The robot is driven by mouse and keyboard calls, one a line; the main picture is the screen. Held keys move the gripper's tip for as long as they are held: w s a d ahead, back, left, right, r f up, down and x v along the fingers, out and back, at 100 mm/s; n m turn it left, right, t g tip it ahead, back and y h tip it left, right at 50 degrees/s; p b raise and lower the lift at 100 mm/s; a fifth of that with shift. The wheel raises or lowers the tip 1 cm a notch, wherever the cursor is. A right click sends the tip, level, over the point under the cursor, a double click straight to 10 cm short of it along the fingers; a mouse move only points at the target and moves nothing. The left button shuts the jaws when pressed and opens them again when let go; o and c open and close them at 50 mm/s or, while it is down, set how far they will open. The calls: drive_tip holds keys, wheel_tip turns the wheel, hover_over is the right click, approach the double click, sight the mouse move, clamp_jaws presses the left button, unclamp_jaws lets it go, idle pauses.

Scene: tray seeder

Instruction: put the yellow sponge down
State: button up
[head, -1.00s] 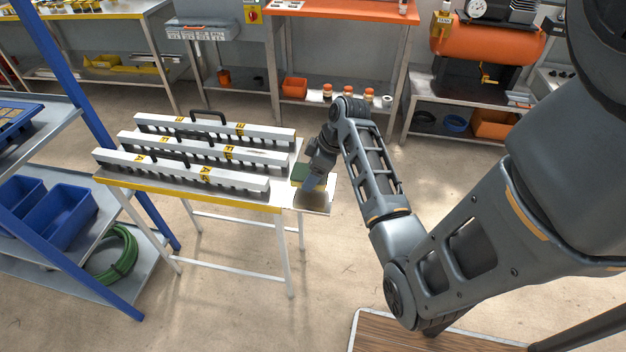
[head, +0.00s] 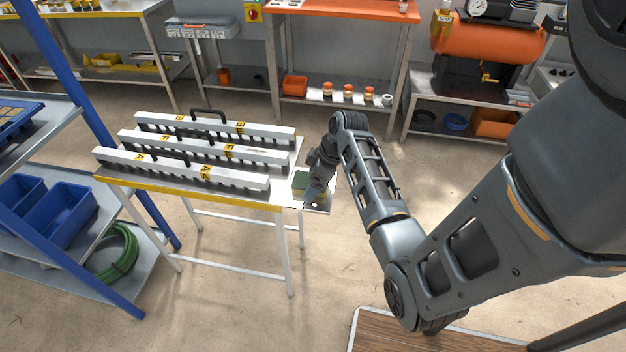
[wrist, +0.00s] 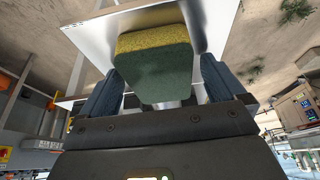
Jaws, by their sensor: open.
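The sponge (wrist: 155,62), yellow on one layer and green on the other, lies between my gripper's two fingers in the wrist view, against a pale metal plate (wrist: 92,40). In the head view its green side (head: 301,181) shows beside my gripper (head: 312,195), at the right end of the work table. My gripper (wrist: 160,88) is open, with a blue-grey finger on each side of the sponge. The sponge's underside contact with the plate is hard to make out in the head view, where my wrist covers part of it.
Three long white bars with black handles (head: 185,170) fill the table (head: 240,200) left of my gripper. A blue rack with bins (head: 62,215) stands at the left. An orange bench (head: 345,10) and a compressor (head: 488,42) stand behind.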

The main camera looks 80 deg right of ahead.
drive_tip(key=v, duration=1.2)
drive_tip(key=w+a+f+m+t+h, duration=0.1)
drive_tip(key=w+a+f, duration=0.15)
drive_tip(key=a, duration=0.35)
drive_tip(key=w+a+f, duration=0.2)
drive_tip(key=a+f, duration=0.1)
drive_tip(key=a, duration=0.2)
drive_tip(key=s+a+m+t+h, duration=0.1)
drive_tip(key=s+a+t+h, duration=0.1)
drive_tip(key=a, duration=1.1)
drive_tip(key=s+a+r+t+y, duration=0.1)
drive_tip(key=s+a+r+t, duration=0.2)
drive_tip(key=s+a+r, duration=0.3)
drive_tip(key=s+a+r+n+t+y, duration=0.1)
drive_tip(key=s+a+r+t, duration=0.3)
drive_tip(key=r, duration=0.7)
drive_tip(key=s+a, duration=0.2)
drive_tip(key=s, duration=0.1)
drive_tip(key=shift+s+r+y, duration=0.2)
drive_tip(key=shift+r+y, duration=0.1)
drive_tip(key=shift+r, duration=0.1)
drive_tip(key=shift+o, duration=0.2)
drive_tip(key=shift+a, duration=0.1)
